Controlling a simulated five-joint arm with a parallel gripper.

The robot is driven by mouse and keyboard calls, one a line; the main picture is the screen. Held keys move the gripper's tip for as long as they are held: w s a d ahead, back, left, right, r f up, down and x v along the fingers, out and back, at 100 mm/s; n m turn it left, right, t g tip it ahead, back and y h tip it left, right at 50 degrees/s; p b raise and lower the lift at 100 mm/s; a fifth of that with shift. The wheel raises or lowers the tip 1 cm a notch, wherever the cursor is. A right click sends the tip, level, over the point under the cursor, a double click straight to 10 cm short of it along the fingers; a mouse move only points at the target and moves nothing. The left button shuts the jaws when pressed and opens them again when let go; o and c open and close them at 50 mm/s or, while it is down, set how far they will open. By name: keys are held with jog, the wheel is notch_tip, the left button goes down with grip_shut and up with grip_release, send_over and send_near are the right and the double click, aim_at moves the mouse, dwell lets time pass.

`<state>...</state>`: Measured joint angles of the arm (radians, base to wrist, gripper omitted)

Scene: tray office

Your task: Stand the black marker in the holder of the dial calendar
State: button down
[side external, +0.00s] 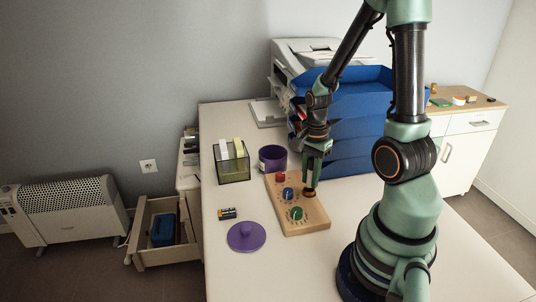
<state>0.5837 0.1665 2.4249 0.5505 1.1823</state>
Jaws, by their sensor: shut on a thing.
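The dial calendar (313,221) is a light wooden board lying on the white desk, with a red dial (280,177), a blue dial (288,193) and a green dial (297,213) in a row. My gripper (311,183) points down over the right side of the board. It is shut on a small dark thing (309,193), which looks like the black marker, at the right edge of the board. The fingers hide most of it. I cannot tell whether its lower end is inside the holder or only above it. The holder's opening is not visible.
Blue stacked trays (350,148) stand close behind my gripper. The desk's front is clear.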

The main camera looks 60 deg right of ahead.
aim_at(312, 157)
jog(key=shift+s+a+f, duration=0.1)
jog(key=shift+f, duration=1.95)
dwell(2.3)
jog(key=c, duration=0.7)
grip_release()
jog(key=shift+c, duration=1.4)
jog(key=shift+o, duration=0.6)
jog(key=shift+r, duration=1.25)
jog(key=shift+o, duration=0.5)
jog(key=shift+r, duration=2.85)
